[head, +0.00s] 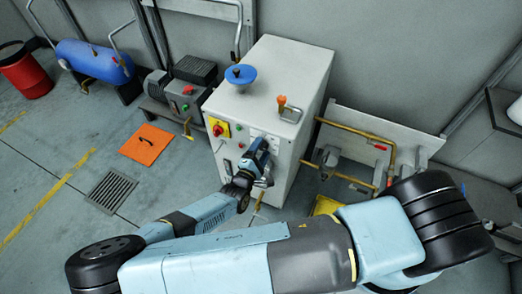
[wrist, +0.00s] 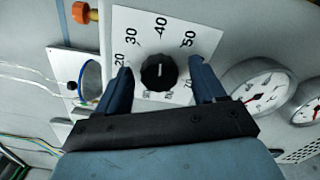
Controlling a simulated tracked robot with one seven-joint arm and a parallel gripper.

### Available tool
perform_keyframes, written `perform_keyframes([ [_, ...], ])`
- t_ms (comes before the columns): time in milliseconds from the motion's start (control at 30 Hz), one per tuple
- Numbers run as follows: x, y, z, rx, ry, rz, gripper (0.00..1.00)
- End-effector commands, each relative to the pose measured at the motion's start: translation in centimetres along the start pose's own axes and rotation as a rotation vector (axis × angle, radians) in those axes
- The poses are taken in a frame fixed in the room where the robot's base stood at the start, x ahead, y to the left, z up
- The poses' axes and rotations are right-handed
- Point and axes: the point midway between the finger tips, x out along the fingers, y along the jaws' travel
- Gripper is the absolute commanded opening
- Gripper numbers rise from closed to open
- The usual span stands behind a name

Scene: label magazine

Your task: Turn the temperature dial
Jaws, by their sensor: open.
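The temperature dial (wrist: 158,74) is a black ribbed knob on a white scale plate with numbers such as 20, 30, 40 and 50. A pale pointer mark on the knob points towards about 40. My gripper (wrist: 164,84) is open, with one blue finger on each side of the knob; I cannot tell whether either finger touches it. In the head view, my gripper (head: 260,160) is at the front face of the white cabinet (head: 262,98), and it hides the dial there.
Two round gauges (wrist: 262,88) sit right of the dial plate. A red-and-yellow switch (head: 217,128) is left of my gripper on the cabinet. A blue handwheel (head: 240,74) and orange-handled lever (head: 284,106) are on top. Brass pipes (head: 352,128) run right of the cabinet.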

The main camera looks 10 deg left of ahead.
Motion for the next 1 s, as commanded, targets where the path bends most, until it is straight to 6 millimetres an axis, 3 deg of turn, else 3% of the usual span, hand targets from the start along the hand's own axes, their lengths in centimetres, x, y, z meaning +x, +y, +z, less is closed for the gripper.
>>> perform_keyframes([
  [167, -2.0, 0.0, -0.1, 0.002, 0.002, -0.002, 0.69],
  [700, -11.8, -0.1, -0.1, 0.001, 0.002, -0.002, 0.69],
  [1000, -13.6, -0.1, 0.0, 0.0, 0.0, -0.001, 0.69],
])
